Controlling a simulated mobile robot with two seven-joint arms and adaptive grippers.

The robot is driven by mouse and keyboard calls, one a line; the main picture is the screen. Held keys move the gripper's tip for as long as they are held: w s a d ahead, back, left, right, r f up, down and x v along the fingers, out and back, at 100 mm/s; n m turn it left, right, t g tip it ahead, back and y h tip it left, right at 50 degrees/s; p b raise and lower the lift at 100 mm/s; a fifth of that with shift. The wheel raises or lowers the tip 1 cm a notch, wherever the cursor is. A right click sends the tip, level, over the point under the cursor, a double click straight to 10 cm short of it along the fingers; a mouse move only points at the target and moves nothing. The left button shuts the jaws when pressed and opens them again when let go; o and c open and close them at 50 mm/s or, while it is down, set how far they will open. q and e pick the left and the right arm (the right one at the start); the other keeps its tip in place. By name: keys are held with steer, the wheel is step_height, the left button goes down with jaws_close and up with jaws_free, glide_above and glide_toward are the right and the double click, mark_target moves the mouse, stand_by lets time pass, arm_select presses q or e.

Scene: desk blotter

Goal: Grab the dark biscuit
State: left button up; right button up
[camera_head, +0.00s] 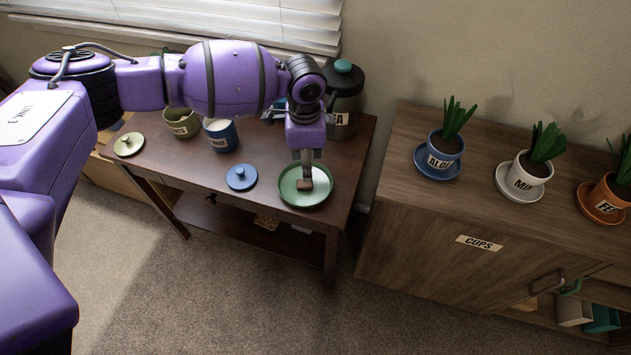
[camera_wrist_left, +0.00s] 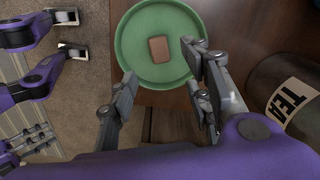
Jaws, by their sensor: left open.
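The dark biscuit (camera_head: 306,185) is a small brown rounded rectangle lying flat on a green round plate (camera_head: 321,199) with a raised rim, on the dark wooden table. In the left wrist view the biscuit (camera_wrist_left: 158,49) lies near the middle of the plate (camera_wrist_left: 128,50). My left gripper (camera_head: 306,168) points down above the plate, close to the biscuit. Part of the biscuit is hard to make out behind the fingers in the head view.
A dark canister (camera_head: 346,105) labelled TEA stands behind the plate. A blue lid (camera_head: 241,177), a blue pot (camera_head: 220,136), a green pot (camera_head: 181,123) and a cream lid (camera_head: 129,144) are to the left. A cabinet (camera_head: 480,230) with potted plants stands right, across a gap.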

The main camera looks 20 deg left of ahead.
mark_target(305, 185)
arm_select(q)
steer(key=f, duration=0.5)
steer(key=a+f, duration=0.1)
steer(key=f, duration=0.1)
steer(key=shift+s+f, duration=0.15)
steer(key=shift+f, duration=0.2)
steer(key=c, duration=0.9)
